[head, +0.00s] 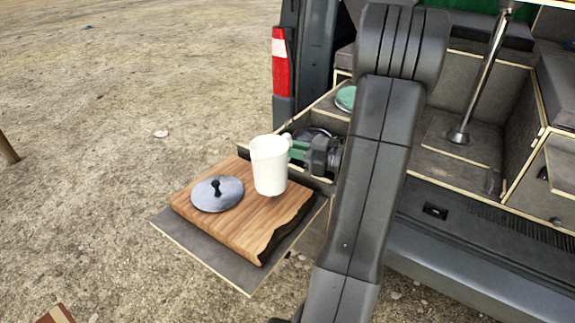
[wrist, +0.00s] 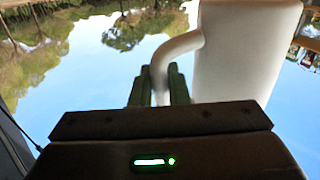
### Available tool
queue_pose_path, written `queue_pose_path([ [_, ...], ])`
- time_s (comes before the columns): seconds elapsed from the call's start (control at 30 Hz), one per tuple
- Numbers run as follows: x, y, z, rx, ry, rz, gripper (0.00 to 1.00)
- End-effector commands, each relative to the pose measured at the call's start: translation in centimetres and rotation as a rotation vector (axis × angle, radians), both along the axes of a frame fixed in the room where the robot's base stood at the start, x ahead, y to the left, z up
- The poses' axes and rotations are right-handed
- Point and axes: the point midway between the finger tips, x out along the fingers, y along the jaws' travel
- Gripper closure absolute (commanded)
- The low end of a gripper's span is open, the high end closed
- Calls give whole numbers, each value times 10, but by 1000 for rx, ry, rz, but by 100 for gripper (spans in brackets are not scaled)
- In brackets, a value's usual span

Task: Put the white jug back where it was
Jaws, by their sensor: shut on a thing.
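The white jug (head: 269,166) is upright over the wooden cutting board (head: 238,226), near its back right part. I cannot tell whether its base touches the board. My gripper (head: 297,146) comes from the right and is shut on the jug's handle. In the wrist view the green fingers (wrist: 160,88) close around the handle of the white jug (wrist: 240,55), and its body stands to the right of them. The wrist picture looks upside down, with sky and trees behind.
A grey lid with a black knob (head: 217,193) lies on the board, left of the jug. The board rests on a pulled-out grey shelf (head: 248,284). A drawer behind my gripper holds a dark round pan, partly hidden, and a green dish (head: 346,98) is behind it. A metal post (head: 480,80) stands at right.

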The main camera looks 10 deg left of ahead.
Motion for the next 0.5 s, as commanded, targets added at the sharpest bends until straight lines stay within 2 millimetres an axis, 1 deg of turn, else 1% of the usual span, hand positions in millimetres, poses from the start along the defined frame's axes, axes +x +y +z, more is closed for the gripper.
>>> queue_pose_path([
  [0.13, 0, 0, -8, 1, 2, 0, 100],
  [0.4, 0, 0, -39, 1, 3, 0, 100],
  [0.5, 0, 0, -44, 1, 1, 0, 100],
])
